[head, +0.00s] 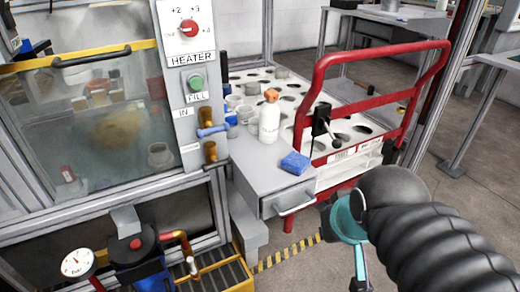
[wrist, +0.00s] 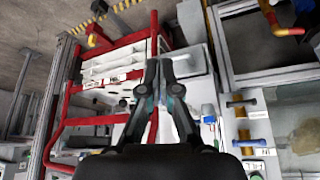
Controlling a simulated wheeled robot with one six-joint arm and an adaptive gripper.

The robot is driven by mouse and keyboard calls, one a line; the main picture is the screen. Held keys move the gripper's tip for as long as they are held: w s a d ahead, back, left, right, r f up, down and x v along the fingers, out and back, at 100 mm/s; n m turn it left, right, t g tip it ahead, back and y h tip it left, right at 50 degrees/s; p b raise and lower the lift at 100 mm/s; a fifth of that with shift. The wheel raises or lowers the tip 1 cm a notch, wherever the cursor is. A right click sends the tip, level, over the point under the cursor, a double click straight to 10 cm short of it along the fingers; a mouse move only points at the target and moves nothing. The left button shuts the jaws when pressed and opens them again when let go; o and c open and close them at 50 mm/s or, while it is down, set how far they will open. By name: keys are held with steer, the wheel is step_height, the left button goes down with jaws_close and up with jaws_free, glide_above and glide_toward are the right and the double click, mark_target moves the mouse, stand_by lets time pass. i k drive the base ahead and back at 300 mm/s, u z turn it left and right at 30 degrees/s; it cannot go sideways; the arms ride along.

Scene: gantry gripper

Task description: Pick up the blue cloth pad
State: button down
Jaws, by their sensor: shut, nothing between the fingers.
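The blue cloth pad (head: 295,163) lies on the front right corner of the grey drawer unit's top (head: 262,178) in the head view. I cannot make it out in the wrist view, where my fingers cover part of the unit. My gripper (wrist: 158,68) is shut and empty in the wrist view, its fingertips together over the drawer unit. In the head view my arm comes in from the lower right, to the right of and in front of the pad. The fingertips are not clear there.
A white bottle with an orange cap (head: 269,116) stands behind the pad. A red-railed cart (head: 322,68) stands close on the right. The heater cabinet (head: 188,55) with its valves is on the left. Open floor (head: 440,205) lies at the right.

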mark_target(296, 164)
steer(key=u, duration=3.1)
steer(key=k, duration=0.75)
steer(key=z, duration=1.8)
